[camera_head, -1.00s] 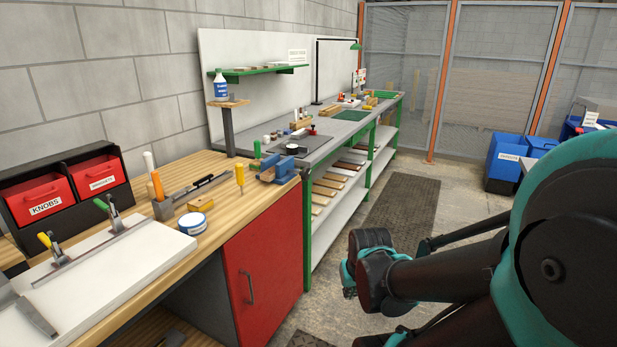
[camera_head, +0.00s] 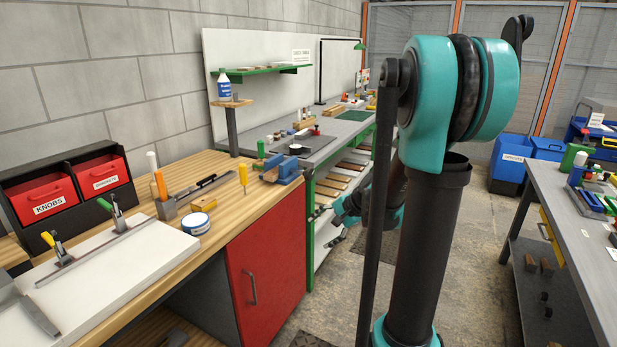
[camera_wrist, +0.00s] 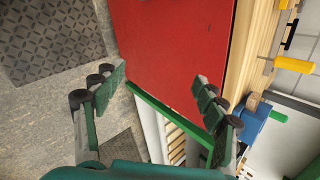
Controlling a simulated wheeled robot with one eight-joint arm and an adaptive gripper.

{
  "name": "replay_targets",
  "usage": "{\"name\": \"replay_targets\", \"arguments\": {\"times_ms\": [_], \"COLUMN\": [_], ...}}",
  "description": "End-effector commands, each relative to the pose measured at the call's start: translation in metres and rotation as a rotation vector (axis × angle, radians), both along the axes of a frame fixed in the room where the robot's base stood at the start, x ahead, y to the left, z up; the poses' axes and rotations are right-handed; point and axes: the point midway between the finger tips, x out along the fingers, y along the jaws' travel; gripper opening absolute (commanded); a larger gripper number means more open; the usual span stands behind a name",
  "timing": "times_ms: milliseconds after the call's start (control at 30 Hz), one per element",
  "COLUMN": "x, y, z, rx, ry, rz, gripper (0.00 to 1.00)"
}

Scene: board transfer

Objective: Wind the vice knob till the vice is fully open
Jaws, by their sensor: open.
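The blue vice (camera_head: 284,168) sits at the far right corner of the wooden bench. In the wrist view a blue part of it (camera_wrist: 255,124) shows at the right, partly behind my right finger. I cannot make out the vice knob clearly, nor how wide the vice stands. My gripper (camera_wrist: 158,84) is open and empty, its two fingers wide apart before the red cabinet door. In the head view my gripper (camera_head: 340,212) is low, right of the vice and apart from it, partly hidden by my arm.
The wooden bench (camera_head: 130,300) has a red door (camera_head: 265,270) below. A green-framed bench (camera_head: 325,150) adjoins behind; a grey table (camera_head: 570,205) stands right. Floor lies between.

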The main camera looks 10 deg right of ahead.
Motion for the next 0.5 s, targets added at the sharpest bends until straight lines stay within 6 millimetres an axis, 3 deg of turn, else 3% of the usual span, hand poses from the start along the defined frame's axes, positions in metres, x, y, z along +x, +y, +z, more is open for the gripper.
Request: {"name": "replay_targets", "arguments": {"times_ms": [33,200,367,500], "x": [0.023,0.086,0.141,0.183], "y": [-0.005,-0.02,-0.045,-0.077], "z": [0.003,0.015,0.023,0.027], "rx": [0.076,0.349,0.611,0.84], "ry": [0.022,0.114,0.208,0.298], "rz": [-0.057,-0.229,-0.363,-0.453], "gripper": [0.72,0.72,0.72,0.72]}}
